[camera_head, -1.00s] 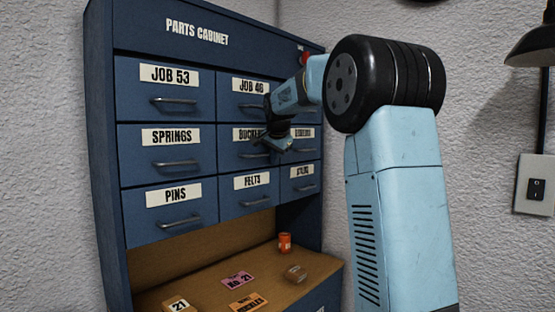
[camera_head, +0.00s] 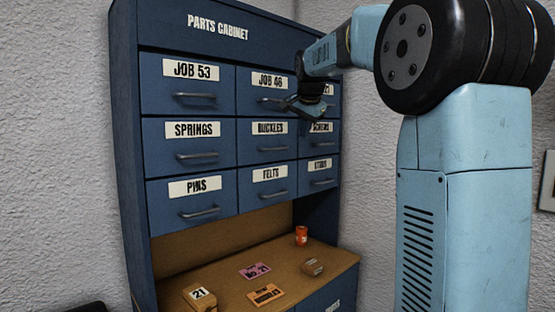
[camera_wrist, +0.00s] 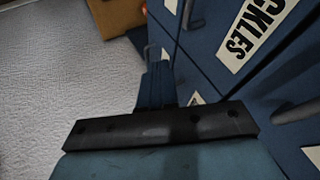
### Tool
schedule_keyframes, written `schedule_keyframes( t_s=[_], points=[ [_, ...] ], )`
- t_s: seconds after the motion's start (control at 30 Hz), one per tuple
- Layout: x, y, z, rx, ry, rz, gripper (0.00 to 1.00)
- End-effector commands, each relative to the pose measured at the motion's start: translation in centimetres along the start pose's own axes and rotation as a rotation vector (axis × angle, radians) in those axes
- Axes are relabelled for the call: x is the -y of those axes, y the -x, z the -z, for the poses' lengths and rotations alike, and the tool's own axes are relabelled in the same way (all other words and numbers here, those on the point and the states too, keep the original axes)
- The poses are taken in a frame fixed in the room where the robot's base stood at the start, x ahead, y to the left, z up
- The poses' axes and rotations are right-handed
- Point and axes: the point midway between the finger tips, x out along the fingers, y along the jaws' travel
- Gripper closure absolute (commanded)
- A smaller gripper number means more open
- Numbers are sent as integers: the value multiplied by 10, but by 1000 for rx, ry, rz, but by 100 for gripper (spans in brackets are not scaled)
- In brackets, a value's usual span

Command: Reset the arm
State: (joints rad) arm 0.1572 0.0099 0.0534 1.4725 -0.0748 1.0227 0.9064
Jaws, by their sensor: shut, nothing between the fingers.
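My arm reaches in from the right in the head view, bent at its big black joint. My gripper (camera_head: 311,108) hangs in front of the blue parts cabinet (camera_head: 127,150), around the right edge of the JOB 46 drawer and above the BUCKLES drawer (camera_head: 269,143). In the wrist view my gripper (camera_wrist: 155,82) is shut, its narrow blue fingers together and nothing between them. Part of the BUCKLES label (camera_wrist: 254,32) shows at upper right there. The gripper looks clear of the drawers, though the exact gap cannot be told.
The drawers in view look closed, with handles standing out. On the wooden shelf (camera_head: 225,258) are an orange container (camera_head: 301,236), a small brown item (camera_head: 312,267), a block marked 21 (camera_head: 199,297), a pink card (camera_head: 255,271) and an orange card (camera_head: 266,294).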

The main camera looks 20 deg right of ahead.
Motion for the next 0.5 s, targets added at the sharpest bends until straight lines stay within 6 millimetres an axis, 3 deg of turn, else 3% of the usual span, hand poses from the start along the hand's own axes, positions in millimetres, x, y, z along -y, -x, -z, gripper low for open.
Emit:
schedule_keyframes(
  t_s=[0.13, 0.23, 0.5],
  points=[
    [-4, 4, -5, 3, 16, -1, 100],
    [-16, 12, -21, 11, 63, -2, 100],
    [-81, 39, -95, 52, 297, -5, 100]
  ],
)
